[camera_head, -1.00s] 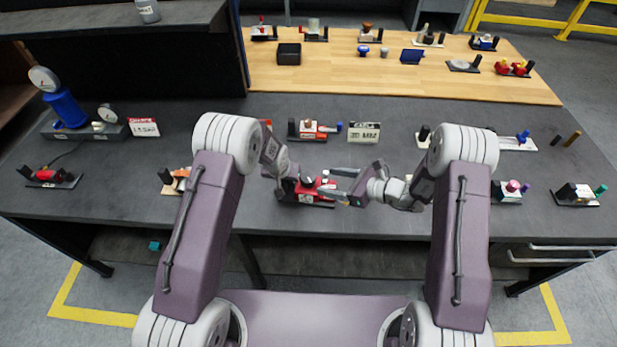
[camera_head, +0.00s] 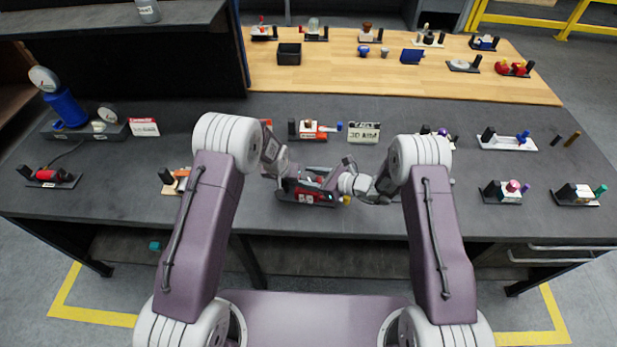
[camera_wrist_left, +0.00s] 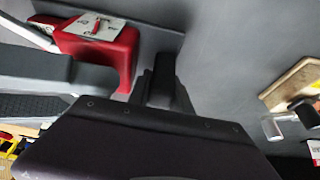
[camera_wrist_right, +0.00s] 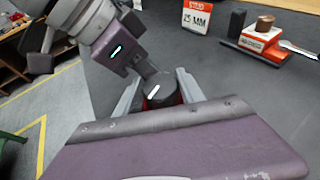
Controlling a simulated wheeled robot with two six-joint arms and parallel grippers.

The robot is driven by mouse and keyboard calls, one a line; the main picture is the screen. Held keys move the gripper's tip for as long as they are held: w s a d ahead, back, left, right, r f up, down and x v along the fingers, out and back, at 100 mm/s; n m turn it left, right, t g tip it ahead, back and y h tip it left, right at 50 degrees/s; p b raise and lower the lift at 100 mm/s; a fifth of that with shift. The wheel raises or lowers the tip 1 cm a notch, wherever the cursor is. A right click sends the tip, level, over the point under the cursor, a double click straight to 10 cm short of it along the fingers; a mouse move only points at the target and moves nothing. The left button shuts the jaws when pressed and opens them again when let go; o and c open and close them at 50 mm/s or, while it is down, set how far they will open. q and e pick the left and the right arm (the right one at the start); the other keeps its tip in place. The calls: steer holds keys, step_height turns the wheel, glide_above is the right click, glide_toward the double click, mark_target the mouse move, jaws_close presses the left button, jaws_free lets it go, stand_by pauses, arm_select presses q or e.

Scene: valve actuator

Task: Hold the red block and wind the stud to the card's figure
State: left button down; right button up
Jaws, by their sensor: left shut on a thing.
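The red block (camera_head: 305,196) sits on a dark base near the bench's front edge. It also shows in the left wrist view (camera_wrist_left: 115,52) with a white label on top. My left gripper (camera_head: 278,178) is low at its left end. It is shut on what looks like the black post (camera_wrist_left: 165,82) beside the block. My right gripper (camera_head: 322,178) is over the block, fingers apart on either side of a dark round stud (camera_wrist_right: 158,92) with a white mark. Whether they touch it is unclear. A red-topped card (camera_wrist_right: 197,16) reads 25 MM.
A blue cylinder with gauges (camera_head: 66,110) stands at left. A yellow knob (camera_head: 345,199) is near the block's right end.

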steer(key=shift+s+a+m+t+h, duration=0.15)
steer(key=shift+m+t+h, duration=0.35)
steer(key=shift+m+t, duration=0.55)
steer(key=shift+m+t+h, duration=0.3)
steer(key=shift+m+t, duration=0.05)
steer(key=shift+t, duration=0.1)
steer(key=o, duration=1.4)
